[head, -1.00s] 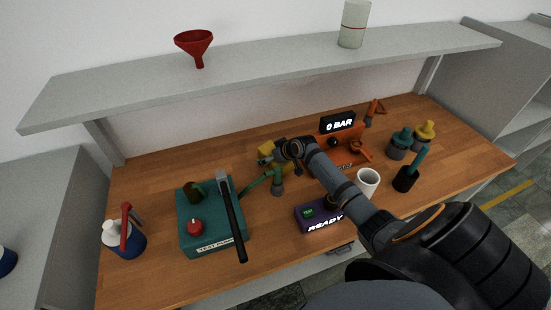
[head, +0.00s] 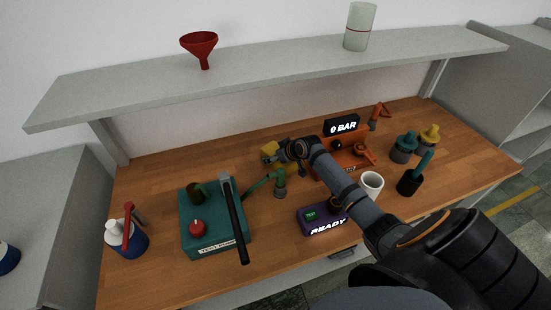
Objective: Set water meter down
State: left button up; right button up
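My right arm comes in from the lower right, and its gripper (head: 282,153) is low over the back middle of the table. A yellow body (head: 269,149), likely the water meter, shows at the gripper's left side, with more yellow just below. The gripper and wrist cover part of it. The fingers are too small and dark to tell whether they are shut on it or only beside it. I cannot tell whether the yellow body touches the table. My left gripper is not in view.
A green angled pipe (head: 279,184) stands just in front of the gripper. A teal test pump (head: 213,235) is at left, an orange rig (head: 345,158) behind at right. A purple box (head: 318,222) and white cup (head: 371,185) stand nearer. The table's back left is clear.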

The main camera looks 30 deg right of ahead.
jog(key=r, duration=0.1)
jog(key=s+r, duration=0.1)
jog(key=r, duration=0.1)
jog(key=shift+d+r+b, duration=0.2)
jog(key=shift+b, duration=0.1)
jog(key=v, duration=0.8)
jog(key=shift+s+a+f, duration=0.1)
jog(key=shift+s, duration=0.05)
jog(key=s+r+p, duration=0.3)
jog(key=s+p, duration=0.4)
jog(key=p, duration=0.2)
jog(key=shift+d, duration=0.3)
